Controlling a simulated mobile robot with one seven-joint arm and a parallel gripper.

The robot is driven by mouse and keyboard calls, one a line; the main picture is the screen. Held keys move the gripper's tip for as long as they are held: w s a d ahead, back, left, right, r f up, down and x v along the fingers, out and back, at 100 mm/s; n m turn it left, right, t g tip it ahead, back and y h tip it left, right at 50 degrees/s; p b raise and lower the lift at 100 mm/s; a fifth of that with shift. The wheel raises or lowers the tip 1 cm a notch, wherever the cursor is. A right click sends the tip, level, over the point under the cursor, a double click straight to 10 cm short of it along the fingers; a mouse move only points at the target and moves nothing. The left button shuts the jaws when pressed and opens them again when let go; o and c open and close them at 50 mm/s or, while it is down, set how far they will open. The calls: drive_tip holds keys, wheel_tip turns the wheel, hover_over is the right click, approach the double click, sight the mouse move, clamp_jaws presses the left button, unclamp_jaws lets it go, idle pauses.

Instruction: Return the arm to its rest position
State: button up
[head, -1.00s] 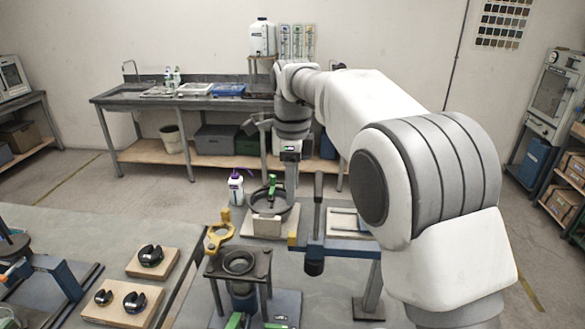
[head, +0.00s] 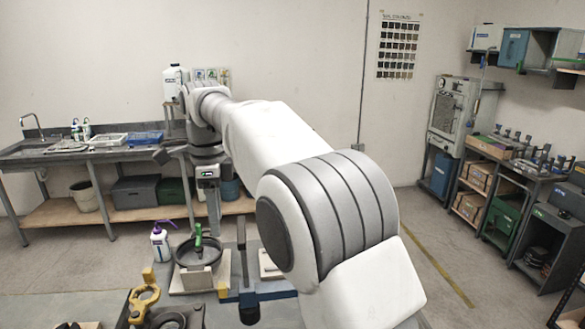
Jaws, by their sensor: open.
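My white and grey arm (head: 285,150) reaches from the lower right towards the back left, with a large banded joint in the foreground. Its wrist points down at the upper left. My gripper (head: 211,208) hangs below it, seen small and nearly edge-on against the far bench. It is open, and I see nothing held in it. The gap between the fingers does not show clearly.
A white bottle with a purple top (head: 160,244) stands left of the dish. A yellow clamp (head: 143,300) and a blue bar (head: 262,295) are in the foreground. A sink bench (head: 100,152) lines the back wall; shelves and a cabinet (head: 460,112) stand right.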

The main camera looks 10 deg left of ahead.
drive_tip(key=s+d+r+n+t+y+b, duration=0.1)
drive_tip(key=s+d+r+n, duration=0.25)
drive_tip(key=d, duration=0.85)
drive_tip(key=s+d+r+n+t, duration=0.2)
drive_tip(key=s+d+n, duration=0.2)
drive_tip(key=d, duration=0.7)
drive_tip(key=s+d+f+n+t+h+b, duration=0.1)
drive_tip(key=s+d+f+n, duration=0.6)
drive_tip(key=s, duration=0.8)
drive_tip(key=d+f+t, duration=0.1)
drive_tip(key=d+f, duration=0.2)
drive_tip(key=d, duration=0.2)
drive_tip(key=shift+d, duration=0.3)
